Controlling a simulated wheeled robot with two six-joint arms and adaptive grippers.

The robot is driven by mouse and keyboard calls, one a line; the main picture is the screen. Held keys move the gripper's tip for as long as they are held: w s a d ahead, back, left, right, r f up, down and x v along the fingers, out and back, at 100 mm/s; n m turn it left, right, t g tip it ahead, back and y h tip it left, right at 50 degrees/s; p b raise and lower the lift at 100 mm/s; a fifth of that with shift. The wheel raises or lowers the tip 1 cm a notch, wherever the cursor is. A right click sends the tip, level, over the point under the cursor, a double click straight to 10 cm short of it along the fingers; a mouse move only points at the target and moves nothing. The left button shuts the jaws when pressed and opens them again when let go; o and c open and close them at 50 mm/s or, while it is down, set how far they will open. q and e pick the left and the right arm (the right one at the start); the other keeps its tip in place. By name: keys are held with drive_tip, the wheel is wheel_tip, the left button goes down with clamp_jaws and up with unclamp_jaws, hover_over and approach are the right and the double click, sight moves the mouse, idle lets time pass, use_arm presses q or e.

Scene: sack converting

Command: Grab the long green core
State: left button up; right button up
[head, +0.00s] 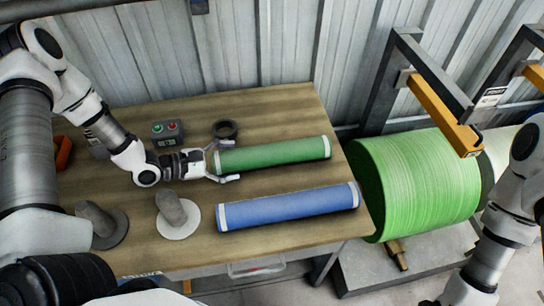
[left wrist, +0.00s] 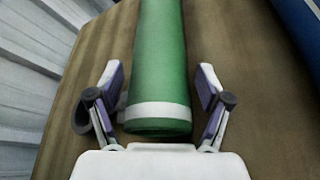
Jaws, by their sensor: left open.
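The long green core (head: 275,153) lies on the wooden table in the head view, with a white band near each end. My left gripper (head: 225,161) is at its left end, with its fingers open. In the left wrist view, the green core (left wrist: 160,65) runs away from the gripper, and its near end with the white band lies between the two open fingers (left wrist: 158,90). Gaps show between the core and both finger pads. My right arm shows at the right edge of the head view, but its gripper is out of view.
A blue core (head: 288,207) lies in front of the green one. A dark ring (head: 226,129) and a button box (head: 167,132) stand behind. Two grey pieces on round bases (head: 178,221) (head: 108,229) stand front left. A large green roll (head: 420,185) is beside the table (head: 190,255).

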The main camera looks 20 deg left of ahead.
use_arm(q)
drive_tip(key=shift+x, duration=1.1)
drive_tip(key=shift+s+a+r, duration=0.1)
drive_tip(key=shift+c, duration=1.4)
drive_tip(key=c, duration=1)
drive_tip(key=shift+c, duration=0.2)
